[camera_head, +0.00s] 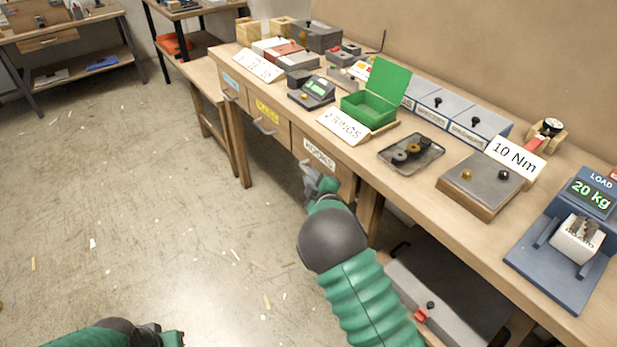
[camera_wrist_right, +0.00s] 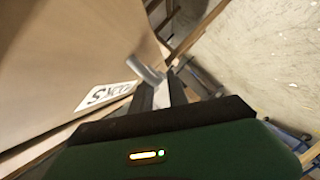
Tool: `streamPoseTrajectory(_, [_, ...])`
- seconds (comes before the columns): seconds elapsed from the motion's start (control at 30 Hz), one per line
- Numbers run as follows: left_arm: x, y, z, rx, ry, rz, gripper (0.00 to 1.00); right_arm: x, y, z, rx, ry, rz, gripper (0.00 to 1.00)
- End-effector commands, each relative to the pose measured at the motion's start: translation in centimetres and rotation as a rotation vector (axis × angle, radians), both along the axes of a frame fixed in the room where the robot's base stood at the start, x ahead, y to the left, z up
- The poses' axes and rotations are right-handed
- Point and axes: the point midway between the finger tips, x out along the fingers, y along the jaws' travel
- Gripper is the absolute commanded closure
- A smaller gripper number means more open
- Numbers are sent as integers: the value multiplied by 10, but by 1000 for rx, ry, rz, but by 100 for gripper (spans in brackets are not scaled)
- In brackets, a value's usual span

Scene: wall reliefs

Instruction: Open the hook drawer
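The hook drawer (camera_head: 338,171) is a wooden front under the workbench with a white "HOOKS" label (camera_head: 319,154). It looks flush with the bench front. Its label also shows in the right wrist view (camera_wrist_right: 106,95). My right gripper (camera_head: 311,178) is at the drawer's grey handle, which it partly hides in the head view. In the right wrist view the handle (camera_wrist_right: 147,73) lies at the fingertips of my right gripper (camera_wrist_right: 161,84). The two fingers stand apart with a gap between them. My left gripper (camera_head: 168,335) is low at the bottom left, away from the bench, its fingers unclear.
Two other drawers with handles, one with a yellow label (camera_head: 267,111), are farther left. The bench top (camera_head: 375,186) holds an open green box (camera_head: 376,104), a dark tray (camera_head: 411,154) and a blue load stand (camera_head: 548,262). A grey case (camera_head: 432,290) lies below. The floor at left is open.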

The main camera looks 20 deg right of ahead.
Motion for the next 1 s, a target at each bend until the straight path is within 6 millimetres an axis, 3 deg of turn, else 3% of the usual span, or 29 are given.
streamPoseTrajectory(0.13, [0, 0, -4, 0, 0, 0, 100, 16, 0, -4, 1, -1, 1, 80])
streamPoseTrajectory(0.4, [0, 0, -4, 0, 0, 0, 100, 19, 0, -4, 1, 1, -1, 80])
streamPoseTrajectory(0.6, [0, 0, -4, 0, 0, 0, 100, 19, 0, -4, 1, 1, -1, 100])
streamPoseTrajectory(1.0, [0, 0, -4, 0, 0, 0, 100, 19, 1, -5, 1, 2, 0, 100])
